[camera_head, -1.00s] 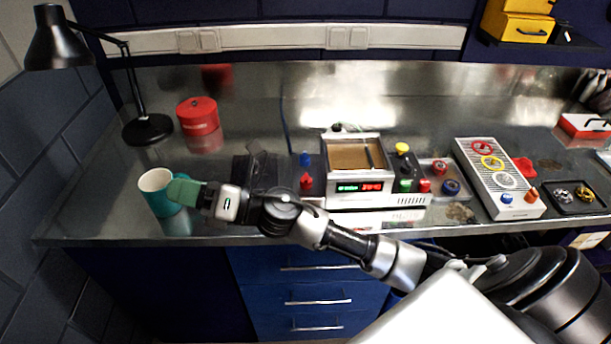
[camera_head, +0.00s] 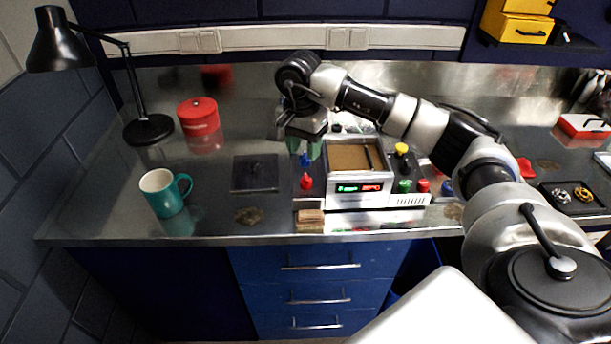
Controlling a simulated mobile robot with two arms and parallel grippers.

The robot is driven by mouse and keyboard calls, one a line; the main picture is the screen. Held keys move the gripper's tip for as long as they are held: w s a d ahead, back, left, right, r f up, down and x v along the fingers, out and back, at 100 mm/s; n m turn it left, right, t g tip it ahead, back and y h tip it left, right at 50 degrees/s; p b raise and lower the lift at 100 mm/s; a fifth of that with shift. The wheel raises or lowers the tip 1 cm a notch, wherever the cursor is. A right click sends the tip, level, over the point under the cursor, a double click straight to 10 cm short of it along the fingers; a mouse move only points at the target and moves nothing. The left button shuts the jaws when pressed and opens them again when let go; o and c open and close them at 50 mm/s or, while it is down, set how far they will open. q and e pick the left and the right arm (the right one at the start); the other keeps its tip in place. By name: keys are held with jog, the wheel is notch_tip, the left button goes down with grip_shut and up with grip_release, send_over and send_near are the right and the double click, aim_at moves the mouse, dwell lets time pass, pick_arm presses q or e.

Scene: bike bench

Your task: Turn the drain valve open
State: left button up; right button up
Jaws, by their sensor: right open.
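A white bench machine (camera_head: 361,200) with an open tank and lit green and red displays stands mid-bench. On a plate at its left side are a red handle (camera_head: 306,182) and, behind it, a blue one (camera_head: 305,161). I cannot tell which is the drain valve or how it is turned. My right gripper (camera_head: 307,150) is open and points down just behind the blue handle. Its green fingertips are partly hidden below the gripper body, and I see nothing held. The red handle stands clear in front of it. My left gripper is not in view.
A teal mug (camera_head: 165,196) and a black square plate (camera_head: 255,173) lie to the left. A red tin (camera_head: 198,115) and a black lamp (camera_head: 148,130) stand behind. A small tan block (camera_head: 310,216) lies before the machine. My right arm crosses above the machine.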

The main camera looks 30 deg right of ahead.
aim_at(305, 176)
jog(key=f+p, duration=0.2)
jog(key=f, duration=0.7)
jog(key=shift+s+f, duration=0.15)
jog(key=shift+s, duration=0.05)
jog(key=shift+c, duration=0.3)
jog(key=c, duration=0.6)
